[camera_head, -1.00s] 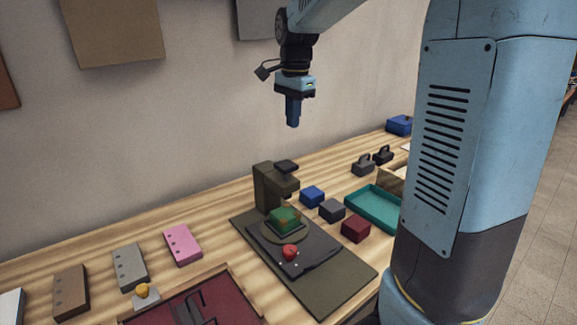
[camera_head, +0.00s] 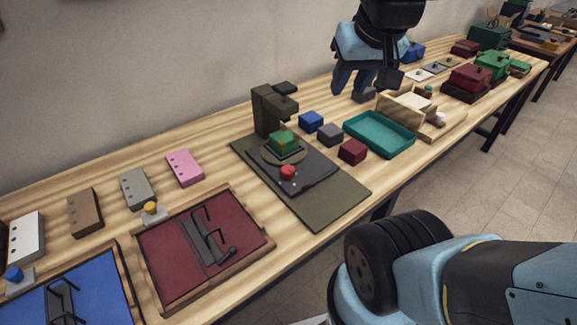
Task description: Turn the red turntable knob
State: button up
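The red knob (camera_head: 288,173) stands on the front part of a dark turntable base (camera_head: 312,176), which lies on an olive mat (camera_head: 338,203). A green block (camera_head: 284,142) sits on the round platter (camera_head: 268,156) behind the knob. A dark olive stand (camera_head: 265,110) with an overhanging head rises behind the platter. My gripper (camera_head: 350,88) is high above the table, up and to the right of the knob and well apart from it. Its two blue fingers point down with a gap between them, and I see nothing held.
Blue, grey and dark red blocks (camera_head: 352,151) lie right of the mat, beside a teal tray (camera_head: 402,145). A wooden box (camera_head: 380,104) stands behind the tray. A dark red framed panel (camera_head: 165,245) with black handles lies to the left. The olive mat's front is bare.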

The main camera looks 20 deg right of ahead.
aim_at(287, 172)
jog(key=k, duration=1)
jog(key=u, duration=0.35)
jog(key=i, duration=0.55)
jog(key=z, duration=0.2)
